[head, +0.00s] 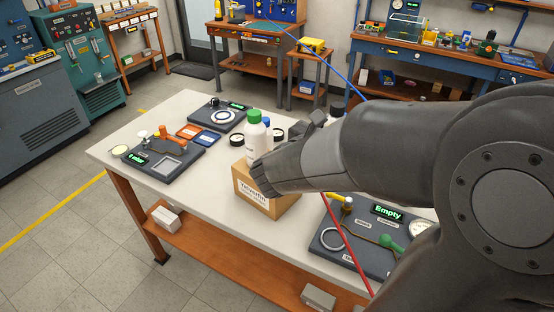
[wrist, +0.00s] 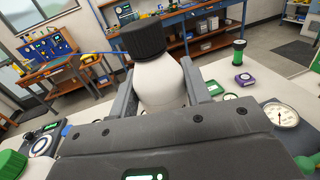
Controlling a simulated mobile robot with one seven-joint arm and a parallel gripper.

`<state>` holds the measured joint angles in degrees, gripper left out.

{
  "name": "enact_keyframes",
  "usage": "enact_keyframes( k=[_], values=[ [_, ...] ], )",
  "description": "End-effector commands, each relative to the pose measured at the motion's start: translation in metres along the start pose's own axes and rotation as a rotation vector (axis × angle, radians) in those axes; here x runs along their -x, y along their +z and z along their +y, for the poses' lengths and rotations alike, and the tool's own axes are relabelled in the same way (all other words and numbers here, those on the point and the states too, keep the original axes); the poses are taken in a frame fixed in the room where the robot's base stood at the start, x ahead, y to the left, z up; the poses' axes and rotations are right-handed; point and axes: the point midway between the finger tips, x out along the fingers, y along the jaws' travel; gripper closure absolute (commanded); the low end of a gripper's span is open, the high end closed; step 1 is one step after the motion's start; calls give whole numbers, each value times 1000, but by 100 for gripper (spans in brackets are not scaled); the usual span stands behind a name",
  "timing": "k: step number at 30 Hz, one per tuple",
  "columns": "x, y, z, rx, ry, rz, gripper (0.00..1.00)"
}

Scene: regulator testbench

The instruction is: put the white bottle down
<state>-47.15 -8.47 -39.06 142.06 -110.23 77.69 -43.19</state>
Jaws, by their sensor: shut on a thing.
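A white bottle with a ribbed black cap (wrist: 160,78) stands between the two fingers of my gripper (wrist: 158,85) in the wrist view. The fingers are closed on its sides and the cap points up. Its lower part is hidden behind the gripper body. A second white bottle with a green cap (head: 256,138) stands at the box, to the left of my gripper.
The pale table (head: 120,150) holds a left fixture (head: 165,158), a back fixture with a ring (head: 222,117) and a right fixture reading "Empty" (head: 350,240). Orange and blue cards and black-rimmed gauges lie between. A blue cap (head: 266,121) is behind the green-capped bottle. A red cable hangs nearby.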

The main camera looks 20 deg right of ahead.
Motion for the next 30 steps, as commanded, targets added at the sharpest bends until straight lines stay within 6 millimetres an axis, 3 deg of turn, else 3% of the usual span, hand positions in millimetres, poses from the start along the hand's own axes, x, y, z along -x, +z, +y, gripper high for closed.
enact_keyframes(
  k=[21, 30],
  values=[
    [34, -56, 88, 2, 2, -4, 82],
    [39, -68, 101, 1, 1, -2, 82]
  ],
)
